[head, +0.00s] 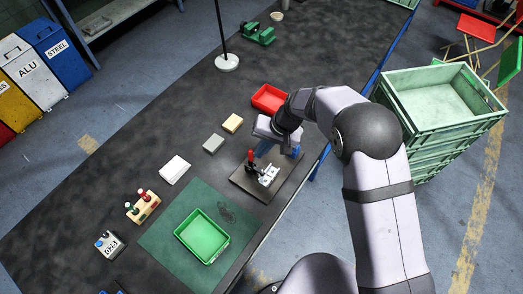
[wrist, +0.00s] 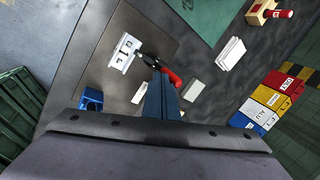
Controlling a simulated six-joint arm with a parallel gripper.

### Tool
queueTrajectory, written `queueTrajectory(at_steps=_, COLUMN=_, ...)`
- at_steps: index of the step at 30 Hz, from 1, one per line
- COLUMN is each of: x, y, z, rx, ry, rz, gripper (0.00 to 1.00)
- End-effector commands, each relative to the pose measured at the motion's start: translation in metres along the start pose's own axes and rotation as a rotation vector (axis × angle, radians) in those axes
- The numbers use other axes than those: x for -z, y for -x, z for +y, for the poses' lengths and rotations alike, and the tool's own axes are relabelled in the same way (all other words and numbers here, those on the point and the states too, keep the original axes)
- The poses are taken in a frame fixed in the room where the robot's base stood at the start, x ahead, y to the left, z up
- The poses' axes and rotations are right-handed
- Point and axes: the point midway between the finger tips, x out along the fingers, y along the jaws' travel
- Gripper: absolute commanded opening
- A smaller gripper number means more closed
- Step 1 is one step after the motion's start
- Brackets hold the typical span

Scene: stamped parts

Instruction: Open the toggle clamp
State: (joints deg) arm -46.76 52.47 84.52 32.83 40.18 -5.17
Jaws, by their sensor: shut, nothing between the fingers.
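The toggle clamp has a red handle (head: 250,156) that stands roughly upright in the head view. Its dark arm reaches toward a pale metal stamped part (head: 268,176) on a dark base plate (head: 243,181). In the wrist view the red handle (wrist: 174,79) shows beside and partly behind the fingers, and the stamped part (wrist: 124,52) lies upper left. My gripper (wrist: 160,80) is shut and empty, with its blue fingers close to the handle. I cannot tell whether they touch it. In the head view my gripper (head: 262,151) is just right of the handle.
A red tray (head: 269,98) lies behind my gripper, and a green tray (head: 202,236) on a green mat in front. Grey (head: 213,143), tan (head: 232,123) and white (head: 174,169) blocks lie left. A blue object (wrist: 91,99) is near the plate.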

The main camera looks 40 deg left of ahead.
Motion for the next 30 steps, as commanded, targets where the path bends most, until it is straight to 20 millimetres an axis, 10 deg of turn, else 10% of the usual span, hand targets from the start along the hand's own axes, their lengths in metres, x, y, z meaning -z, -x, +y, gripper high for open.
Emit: queueTrajectory(at_steps=30, x=0.025, y=-0.021, z=-0.045, rx=0.003, ry=0.003, rz=0.003, gripper=0.0)
